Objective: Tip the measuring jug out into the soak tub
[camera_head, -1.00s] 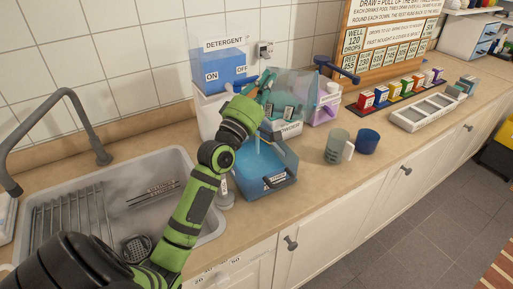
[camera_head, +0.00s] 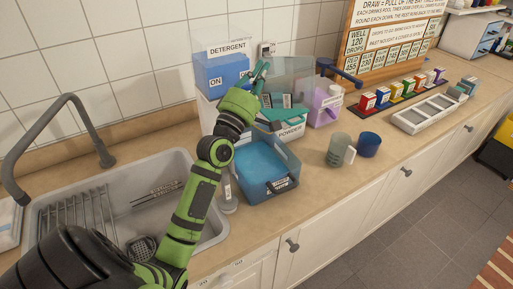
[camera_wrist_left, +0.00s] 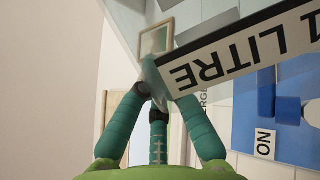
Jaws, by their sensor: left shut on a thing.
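My left gripper (camera_head: 262,72) is shut on the measuring jug (camera_head: 292,72), a clear grey see-through vessel held above the counter, up behind the soak tub. In the left wrist view the gripper's teal fingers (camera_wrist_left: 154,92) close on the jug by its "1 LITRE" label (camera_wrist_left: 245,52), which reads upside down. No liquid shows clearly in the jug, and its exact tilt is hard to tell. The soak tub (camera_head: 290,158) is a blue see-through box on the counter right of the sink, with blue liquid (camera_head: 258,160) in it. No stream falls into it. My right gripper is not in view.
The detergent dispenser (camera_head: 222,72) stands behind the gripper. A powder box (camera_head: 291,133) and a purple container (camera_head: 325,108) stand beyond the tub. A grey-green mug (camera_head: 338,150) and a blue cup (camera_head: 369,144) stand to the right. The sink (camera_head: 170,215) is at left.

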